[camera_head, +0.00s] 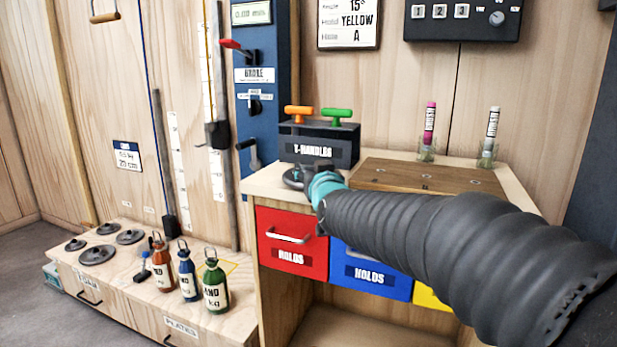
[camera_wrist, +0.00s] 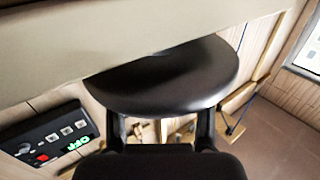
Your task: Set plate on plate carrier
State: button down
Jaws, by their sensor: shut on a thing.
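My gripper (camera_head: 316,186) is at the left end of the workbench top, mostly hidden by my own arm. It is shut on a dark round plate (camera_head: 292,178). In the wrist view the plate (camera_wrist: 165,82) is a smooth black disc between the two fingers, partly covered by a pale board-like surface. I cannot tell whether the plate touches the bench. A dark block (camera_head: 171,228) hangs at the end of a blue cord above the low bench; I cannot tell for sure whether it is the plate carrier. Several other grey plates (camera_head: 97,254) lie on the low bench.
A dark T-handle box (camera_head: 318,146) stands behind the gripper. A wooden board (camera_head: 426,176) lies on the workbench (camera_head: 520,195). A blue crank panel (camera_head: 262,95) rises left of the workbench.

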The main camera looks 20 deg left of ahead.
jog(key=shift+w+d+r, duration=0.1)
jog(key=shift+w+r, duration=0.05)
jog(key=shift+w, duration=1)
jog(key=shift+w+d+r, duration=0.1)
jog(key=shift+w, duration=1)
jog(key=shift+f, duration=0.75)
jog(key=shift+f, duration=0.15)
jog(key=c, duration=0.6)
grip_release()
jog(key=shift+f, duration=0.2)
jog(key=shift+o, duration=0.8)
jog(key=shift+r, duration=0.15)
